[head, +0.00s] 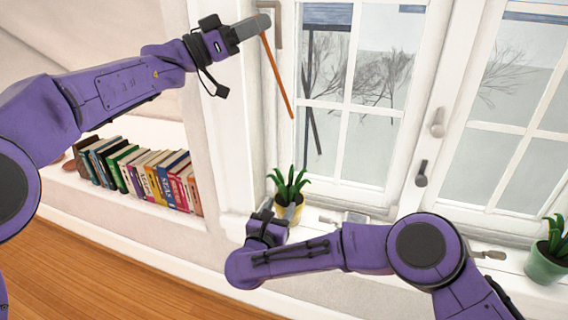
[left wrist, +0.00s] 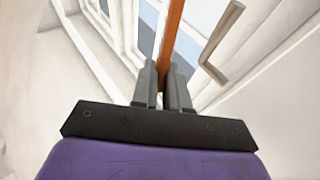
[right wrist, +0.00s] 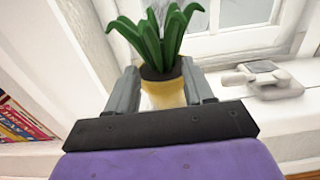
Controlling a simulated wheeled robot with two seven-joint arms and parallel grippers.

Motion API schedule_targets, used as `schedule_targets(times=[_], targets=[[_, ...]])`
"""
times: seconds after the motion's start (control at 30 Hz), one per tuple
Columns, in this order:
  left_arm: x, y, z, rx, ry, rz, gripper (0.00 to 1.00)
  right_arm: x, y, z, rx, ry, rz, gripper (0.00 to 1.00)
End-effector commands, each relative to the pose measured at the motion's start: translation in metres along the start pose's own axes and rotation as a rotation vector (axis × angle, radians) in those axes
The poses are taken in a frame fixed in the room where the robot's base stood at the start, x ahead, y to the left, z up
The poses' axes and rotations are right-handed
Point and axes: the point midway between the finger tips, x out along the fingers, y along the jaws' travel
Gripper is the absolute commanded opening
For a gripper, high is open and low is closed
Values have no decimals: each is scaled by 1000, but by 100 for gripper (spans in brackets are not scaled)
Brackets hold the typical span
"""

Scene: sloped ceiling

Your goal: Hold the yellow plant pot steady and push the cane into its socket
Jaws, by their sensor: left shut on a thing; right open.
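The yellow plant pot (head: 288,211) with a green plant stands on the window sill. It also shows in the right wrist view (right wrist: 163,90). My right gripper (head: 274,215) is open, with its fingers on either side of the pot; I cannot tell whether they touch it. The orange-brown cane (head: 277,75) hangs down at a slight tilt from my left gripper (head: 262,28), which is shut on its top end. The cane also shows in the left wrist view (left wrist: 171,35). Its lower tip is in the air, well above the plant. The socket is hidden by the leaves.
A green pot (head: 545,264) with a plant stands at the right of the sill. White window frames with handles (head: 438,122) rise behind. A row of books (head: 145,180) fills a low shelf at left. A small grey-white object (right wrist: 262,80) lies right of the yellow pot.

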Motion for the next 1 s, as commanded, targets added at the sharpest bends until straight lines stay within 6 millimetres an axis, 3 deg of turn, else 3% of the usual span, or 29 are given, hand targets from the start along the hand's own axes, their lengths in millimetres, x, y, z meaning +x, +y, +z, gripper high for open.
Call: schedule_targets(times=[0.1, 0.33, 0.5, 0.73, 0.77, 0.9, 1.0], targets=[[0, 0, 0, 0, 0, 0, 0, 29, -1, -1, 1, 1, -5, 52], [0, 0, 0, 0, 0, 0, 0, 71, -1, -1, -2, 0, -2, 52], [0, 0, 0, 0, 0, 1, 0, 82, -1, 0, -3, 0, 0, 52], [0, 0, 0, 0, 0, 0, 0, 83, 0, 0, -4, 0, 1, 52], [0, 0, 0, 0, 0, 0, 0, 83, 0, 0, -4, 0, 1, 46], [0, 0, 0, 0, 0, 0, 0, 83, 0, 0, -4, 0, 1, 0], [0, 0, 0, 0, 0, 0, 0, 83, 0, 0, -4, 0, 1, 0]])
